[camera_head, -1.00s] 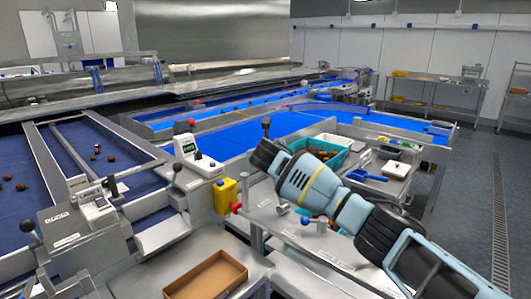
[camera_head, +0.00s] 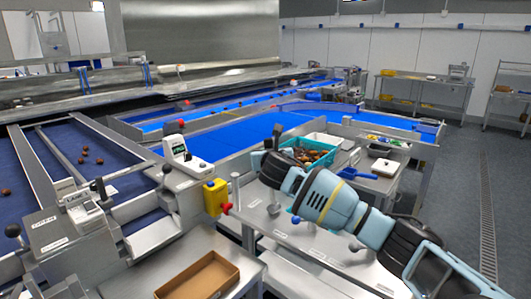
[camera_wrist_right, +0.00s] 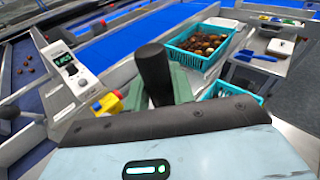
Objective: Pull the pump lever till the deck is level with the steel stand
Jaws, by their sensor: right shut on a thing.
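My right gripper (camera_head: 272,158) reaches in from the right in the head view, its jaws shut on an upright black handle. The handle's black grip (camera_wrist_right: 154,75) stands between the two green fingers in the right wrist view, and its top (camera_head: 277,130) shows above the gripper in the head view. It appears to be the pump lever; its lower part is hidden. A teal crate (camera_wrist_right: 176,45) of dates stands beyond the gripper. I cannot clearly tell the deck from the steel stand, or compare their heights. My left gripper is not in view.
A yellow box with a red button (camera_head: 215,198) and a white device with a green readout (camera_head: 180,152) are left of the gripper. An open cardboard box (camera_head: 204,276) lies in front. A blue scoop (camera_head: 354,173) and a white scale (camera_head: 385,167) are at right.

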